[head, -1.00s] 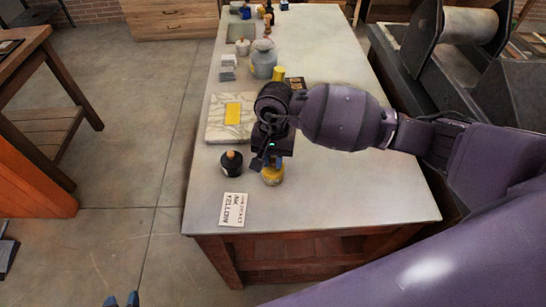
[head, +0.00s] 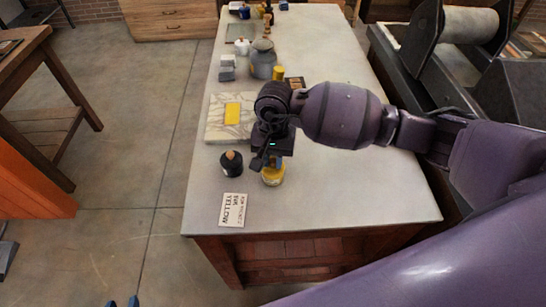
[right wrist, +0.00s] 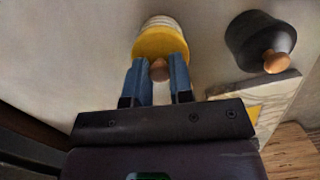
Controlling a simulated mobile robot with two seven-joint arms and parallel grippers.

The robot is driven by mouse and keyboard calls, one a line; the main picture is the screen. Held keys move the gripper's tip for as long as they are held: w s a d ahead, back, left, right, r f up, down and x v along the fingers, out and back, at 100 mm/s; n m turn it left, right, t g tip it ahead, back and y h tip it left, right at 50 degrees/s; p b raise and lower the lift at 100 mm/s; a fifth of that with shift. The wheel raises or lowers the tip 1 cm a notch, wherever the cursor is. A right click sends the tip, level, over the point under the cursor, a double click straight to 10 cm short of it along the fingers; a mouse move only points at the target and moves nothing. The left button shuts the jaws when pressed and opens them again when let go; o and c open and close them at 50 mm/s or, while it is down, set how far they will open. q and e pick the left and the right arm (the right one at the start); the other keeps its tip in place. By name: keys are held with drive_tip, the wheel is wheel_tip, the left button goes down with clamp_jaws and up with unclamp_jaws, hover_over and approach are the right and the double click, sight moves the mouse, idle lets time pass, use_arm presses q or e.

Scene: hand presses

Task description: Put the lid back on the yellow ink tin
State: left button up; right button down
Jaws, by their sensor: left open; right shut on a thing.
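My right gripper (head: 272,163) is over the near left part of the table, pointing down at the yellow ink tin (head: 273,177). In the right wrist view its blue fingers (right wrist: 158,78) are shut on the wooden knob of the yellow lid (right wrist: 161,44). The tin's pale, ribbed side (right wrist: 158,22) shows just beyond the lid. The lid is at the tin's top; I cannot tell whether it is fully seated. Only the blue fingertips of my left gripper (head: 122,303) show at the bottom edge of the head view, open and empty, away from the table.
A black pot with a wooden knob (head: 231,163) stands just left of the tin. A card reading YELLOW (head: 233,210) lies in front. A marble slab (head: 214,120) with a yellow patch lies behind. A grey jar (head: 263,60) stands farther back. The table's near right is clear.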

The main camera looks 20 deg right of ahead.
drive_tip(key=shift+f, duration=0.2)
idle(0.5)
drive_tip(key=shift+b, duration=0.45)
idle(0.4)
idle(0.4)
drive_tip(key=c, duration=0.9)
unclamp_jaws()
drive_tip(key=o, duration=0.4)
drive_tip(key=shift+o, duration=0.2)
